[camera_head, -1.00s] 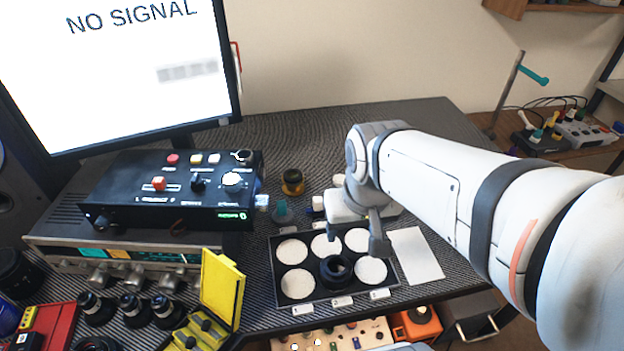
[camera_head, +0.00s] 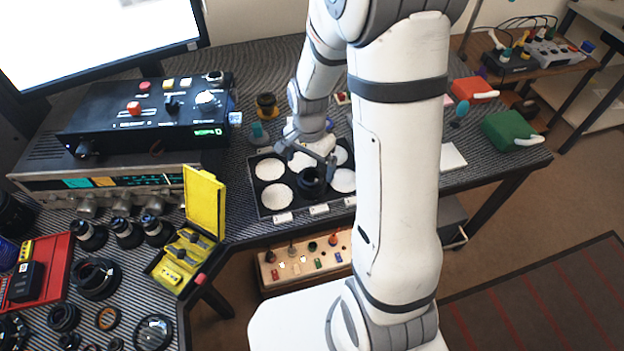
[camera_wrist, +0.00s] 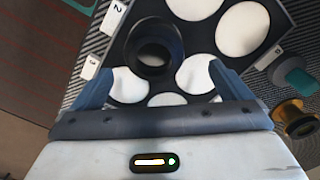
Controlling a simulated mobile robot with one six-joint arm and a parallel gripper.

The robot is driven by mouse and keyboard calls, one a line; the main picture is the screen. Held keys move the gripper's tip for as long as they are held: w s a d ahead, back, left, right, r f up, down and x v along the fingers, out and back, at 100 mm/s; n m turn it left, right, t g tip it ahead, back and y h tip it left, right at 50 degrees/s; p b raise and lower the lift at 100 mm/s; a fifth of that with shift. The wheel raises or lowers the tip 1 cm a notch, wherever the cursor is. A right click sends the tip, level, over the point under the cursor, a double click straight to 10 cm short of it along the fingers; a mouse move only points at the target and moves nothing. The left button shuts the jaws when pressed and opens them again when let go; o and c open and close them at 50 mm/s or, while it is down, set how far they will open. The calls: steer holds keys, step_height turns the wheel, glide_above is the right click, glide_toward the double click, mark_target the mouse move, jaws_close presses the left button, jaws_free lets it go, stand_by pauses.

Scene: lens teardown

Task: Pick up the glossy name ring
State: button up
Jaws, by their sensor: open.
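My gripper (camera_head: 322,163) is open over the black sorting tray (camera_head: 262,208). In the wrist view its blue-grey fingers (camera_wrist: 160,88) are spread wide, with a black hollow lens part (camera_wrist: 155,45) beyond and between them, apart from both. That part (camera_head: 309,183) sits in a front compartment of the tray. Several thin rings lie on the bench at the lower left, including a shiny dark ring (camera_head: 153,332) and a brownish-rimmed ring (camera_head: 107,318). I cannot tell for sure which is the glossy name ring.
White round pads fill the other visible tray compartments. An open yellow case (camera_head: 204,200), lens barrels (camera_head: 128,230) and a red tray (camera_head: 58,250) crowd the left bench. A black control box (camera_head: 150,115) stands behind. A white sheet (camera_head: 452,157) lies right of the tray.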

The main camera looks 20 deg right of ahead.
mark_target(314, 191)
steer(key=f, duration=0.6)
steer(key=shift+s+d+f, duration=0.2)
steer(key=shift+s+d, duration=0.05)
steer(key=shift+d, duration=0.05)
steer(key=c, duration=1.1)
